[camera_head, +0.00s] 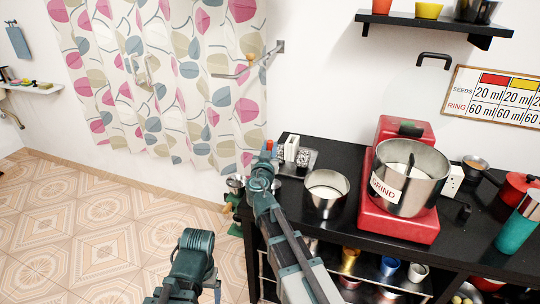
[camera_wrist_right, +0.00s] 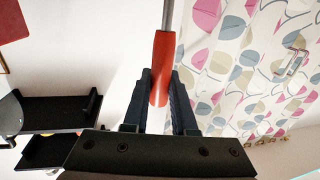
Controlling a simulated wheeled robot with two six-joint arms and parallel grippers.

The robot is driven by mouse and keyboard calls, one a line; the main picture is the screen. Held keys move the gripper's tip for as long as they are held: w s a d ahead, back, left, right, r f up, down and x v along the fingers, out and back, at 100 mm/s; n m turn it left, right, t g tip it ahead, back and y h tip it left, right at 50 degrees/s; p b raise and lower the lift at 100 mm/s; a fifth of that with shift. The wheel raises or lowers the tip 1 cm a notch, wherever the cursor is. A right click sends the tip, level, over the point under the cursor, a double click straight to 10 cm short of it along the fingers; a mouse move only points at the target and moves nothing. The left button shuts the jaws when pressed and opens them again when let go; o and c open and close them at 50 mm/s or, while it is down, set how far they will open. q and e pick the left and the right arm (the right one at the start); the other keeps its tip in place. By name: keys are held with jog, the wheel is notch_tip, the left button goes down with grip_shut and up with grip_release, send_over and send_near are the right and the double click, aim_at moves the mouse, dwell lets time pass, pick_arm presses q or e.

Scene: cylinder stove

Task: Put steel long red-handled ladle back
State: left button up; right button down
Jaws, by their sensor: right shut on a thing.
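My right gripper (camera_wrist_right: 160,95) is shut on the red handle (camera_wrist_right: 160,70) of the ladle in the right wrist view. The handle lies between both fingers, and its steel shaft (camera_wrist_right: 168,14) runs out of the top of the picture. The bowl end is out of that view. In the head view my right gripper (camera_head: 262,168) is at the left end of the black counter, with a small bit of red (camera_head: 269,146) at its tip. My left gripper is not in view.
A wall rail (camera_head: 265,57) sticks out beside the patterned curtain (camera_head: 165,80). The black counter (camera_head: 290,225) carries a steel pot (camera_head: 326,194), a red grinder (camera_head: 400,226) and a teal bottle (camera_head: 519,224). A wall shelf (camera_head: 435,26) is above. The tiled floor at left is open.

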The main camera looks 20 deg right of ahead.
jog(key=shift+f, duration=0.45)
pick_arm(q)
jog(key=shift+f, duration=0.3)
pick_arm(e)
jog(key=shift+r, duration=0.15)
jog(key=shift+f, duration=0.2)
jog(key=c, duration=0.7)
grip_release()
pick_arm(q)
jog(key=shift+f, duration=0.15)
pick_arm(e)
jog(key=shift+r, duration=0.1)
jog(key=shift+r, duration=0.25)
jog(key=v, duration=1.2)
jog(key=shift+f, duration=0.15)
